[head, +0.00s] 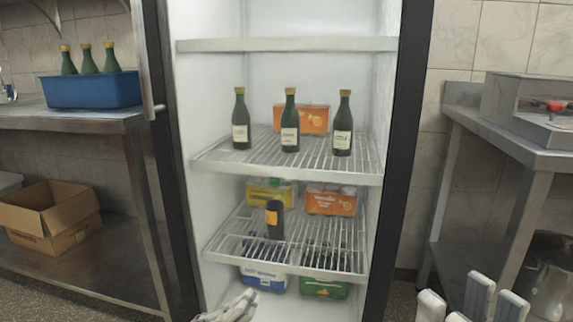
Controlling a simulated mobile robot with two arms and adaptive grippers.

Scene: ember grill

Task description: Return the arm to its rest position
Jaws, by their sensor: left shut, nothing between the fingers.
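My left gripper (243,302) is at the bottom of the head view, in front of the lower part of the open fridge (288,45). Its fingers are shut and it holds nothing. My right gripper (474,302) shows only in part at the bottom right edge, as several pale finger pieces. Its jaw state is not clear. The rest of both arms is out of view.
Three green bottles (290,120) stand on the fridge's middle wire shelf (215,158). Boxed drinks and a dark bottle (275,220) are lower down. A blue crate (105,90) with bottles is on the left counter. A steel table (540,157) stands right.

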